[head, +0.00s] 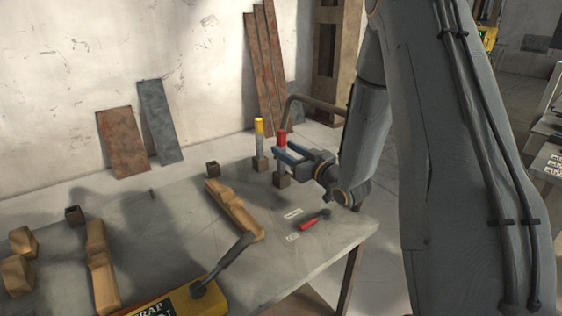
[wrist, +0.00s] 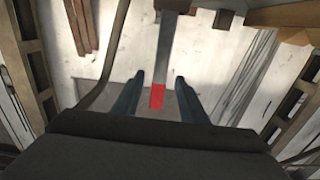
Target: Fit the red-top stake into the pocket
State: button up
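The red-top stake (head: 282,136) stands upright at the far right of the table, above a small brown block (head: 282,181). In the wrist view its red end (wrist: 157,95) lies between the finger lines, and its grey shaft runs up to a brown block (wrist: 176,5). My gripper (head: 285,158) is at the stake, its blue fingers level with the shaft below the red top. In the wrist view the fingers (wrist: 160,92) are apart, with gaps on both sides of the stake. Which block is the pocket is unclear; one small brown block (head: 212,168) has a dark open top.
A yellow-top stake (head: 259,134) stands in a block just left of the red one. Another open block (head: 73,215) is at the left. Wooden pieces (head: 233,209) (head: 101,268), a red-handled tool (head: 313,220) and a yellow scrap box (head: 180,303) occupy the table.

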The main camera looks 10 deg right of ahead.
jog(key=x, duration=0.6)
jog(key=shift+w+p, duration=0.35)
jog(key=shift+w, duration=0.05)
jog(key=shift+a+r, duration=0.1)
jog(key=shift+r, duration=0.05)
jog(key=shift+c, duration=0.3)
grip_shut()
